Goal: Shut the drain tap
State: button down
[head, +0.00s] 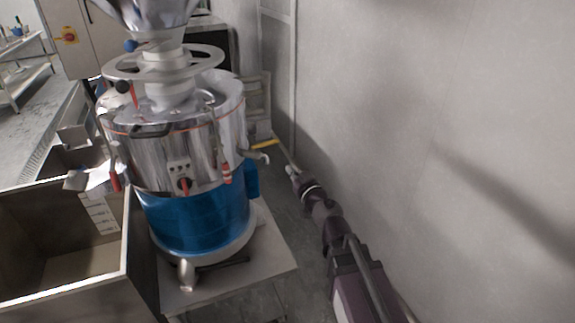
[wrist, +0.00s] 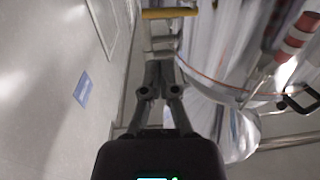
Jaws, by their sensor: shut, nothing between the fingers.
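The drain tap has a yellow lever handle (head: 265,143) on the right side of the steel bean grinder (head: 170,150), above a short metal spout. In the head view the lever sticks out to the right, roughly level. In the wrist view the yellow lever (wrist: 170,13) lies across the top of the picture, with metal pipe parts below it. My gripper (head: 283,148) is just right of the lever's end in the head view. In the wrist view my gripper (wrist: 160,64) is shut and empty, its tips pointing toward the tap. I cannot tell whether they touch the metal parts.
A grey wall (head: 430,150) runs close along the right side of my arm. The grinder has a blue base (head: 200,222) and stands on a low stand (head: 268,250). An open metal bin (head: 135,262) is at the left. Red-handled clamps (head: 226,172) hang on the drum.

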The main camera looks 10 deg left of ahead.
aim_at(270, 144)
jog(key=x, duration=1.3)
jog(key=shift+w, duration=0.15)
jog(key=shift+a, duration=0.25)
